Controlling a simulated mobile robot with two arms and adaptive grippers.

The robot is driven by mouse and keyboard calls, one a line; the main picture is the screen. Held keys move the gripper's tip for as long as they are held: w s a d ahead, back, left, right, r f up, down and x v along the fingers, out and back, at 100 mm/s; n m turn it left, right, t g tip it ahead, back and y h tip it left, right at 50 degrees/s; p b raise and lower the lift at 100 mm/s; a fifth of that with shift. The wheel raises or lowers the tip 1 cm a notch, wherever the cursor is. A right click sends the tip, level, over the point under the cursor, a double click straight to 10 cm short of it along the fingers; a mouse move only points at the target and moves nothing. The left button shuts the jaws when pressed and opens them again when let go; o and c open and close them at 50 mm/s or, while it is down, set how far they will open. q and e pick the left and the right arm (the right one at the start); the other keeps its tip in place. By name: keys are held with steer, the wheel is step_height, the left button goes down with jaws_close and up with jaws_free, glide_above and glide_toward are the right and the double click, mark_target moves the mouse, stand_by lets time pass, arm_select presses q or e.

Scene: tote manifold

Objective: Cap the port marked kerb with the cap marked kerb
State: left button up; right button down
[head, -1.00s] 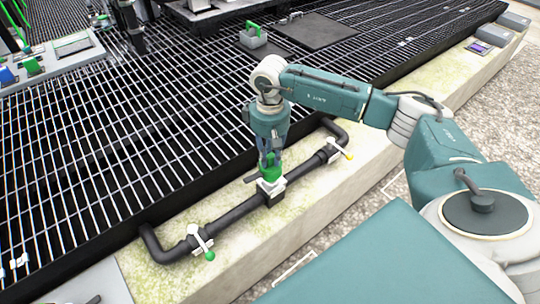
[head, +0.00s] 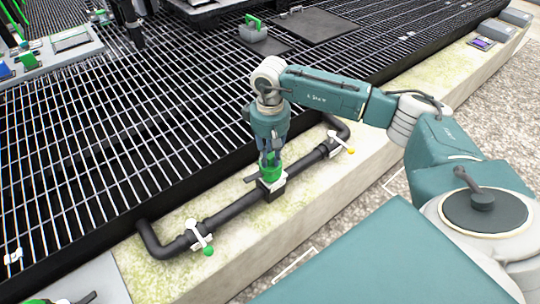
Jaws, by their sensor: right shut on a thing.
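My right gripper (head: 270,160) points straight down and is shut on a green cap (head: 271,174). The cap is at the top of the port fitting (head: 272,189) in the middle of the dark pipe (head: 236,208). Cap and fitting appear to meet, but I cannot tell whether the cap is fully seated. The fingers partly hide the cap. No kerb marking is readable on cap or port. My left gripper is not in view.
The pipe lies along a pale, mossy concrete ledge (head: 330,190). It carries a valve with a green-tipped handle (head: 202,236) and one with a yellow-tipped handle (head: 341,143). Black grating (head: 90,150) lies behind. A grey box with a green handle (head: 254,32) stands on it.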

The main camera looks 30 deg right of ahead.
steer(key=c, duration=1.5)
jaws_free()
steer(key=shift+r, duration=0.1)
step_height(320, 180, up, 12)
steer(key=shift+f, duration=0.1)
steer(key=shift+c, duration=0.4)
